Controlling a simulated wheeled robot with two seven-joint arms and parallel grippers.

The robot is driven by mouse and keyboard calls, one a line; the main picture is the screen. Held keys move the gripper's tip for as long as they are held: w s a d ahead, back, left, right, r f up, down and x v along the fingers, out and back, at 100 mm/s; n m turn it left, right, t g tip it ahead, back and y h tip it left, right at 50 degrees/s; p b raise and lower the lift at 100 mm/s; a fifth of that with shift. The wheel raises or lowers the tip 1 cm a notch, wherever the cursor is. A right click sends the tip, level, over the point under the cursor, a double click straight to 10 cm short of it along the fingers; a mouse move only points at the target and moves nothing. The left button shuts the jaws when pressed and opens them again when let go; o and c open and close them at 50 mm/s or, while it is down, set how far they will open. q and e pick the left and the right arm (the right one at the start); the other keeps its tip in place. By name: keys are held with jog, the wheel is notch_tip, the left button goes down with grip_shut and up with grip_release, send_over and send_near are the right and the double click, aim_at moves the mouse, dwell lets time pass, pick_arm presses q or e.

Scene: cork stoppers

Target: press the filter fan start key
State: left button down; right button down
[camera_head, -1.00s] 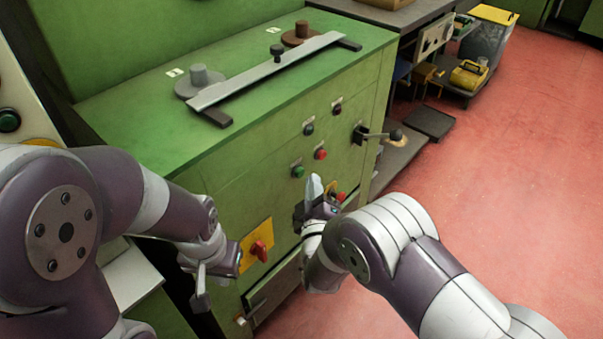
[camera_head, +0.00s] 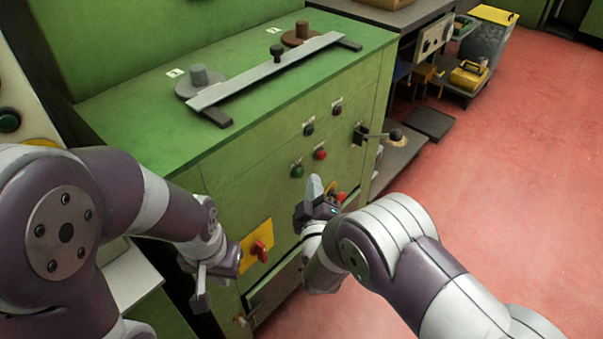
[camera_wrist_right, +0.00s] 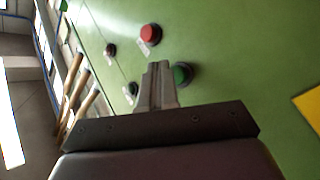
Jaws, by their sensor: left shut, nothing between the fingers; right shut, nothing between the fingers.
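A green key (camera_head: 297,171) sits on the front of the green cabinet, with a red key (camera_head: 320,154) to its upper right. The labels are too small to read, so I cannot tell which key is the filter fan start. My right gripper (camera_head: 315,186) is shut and empty, its tips just below and right of the green key. In the right wrist view the shut fingers (camera_wrist_right: 158,72) lie beside the green key (camera_wrist_right: 182,74), partly overlapping its left edge; contact cannot be told. The red key (camera_wrist_right: 149,33) is above them. My left gripper (camera_head: 200,294) is shut and empty at lower left.
Two dark keys (camera_head: 308,129) (camera_head: 337,109) are higher on the panel. A lever (camera_head: 378,134) projects at right. A red rotary switch on a yellow plate (camera_head: 259,248) is below, and another red knob (camera_head: 340,197) is behind my right gripper. The red floor is clear at right.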

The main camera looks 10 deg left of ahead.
dwell(0.7)
jog(key=shift+w+a, duration=0.25)
jog(key=shift+a, duration=0.1)
jog(key=shift+w+a, duration=0.25)
jog(key=shift+a, duration=0.1)
dwell(0.6)
jog(key=shift+d, duration=0.1)
jog(key=shift+s+d, duration=0.5)
jog(key=shift+d, duration=0.1)
jog(key=shift+p, duration=0.3)
jog(key=s+d+p, duration=0.1)
jog(key=d, duration=0.1)
jog(key=s+d+p, duration=0.1)
jog(key=s+d, duration=0.1)
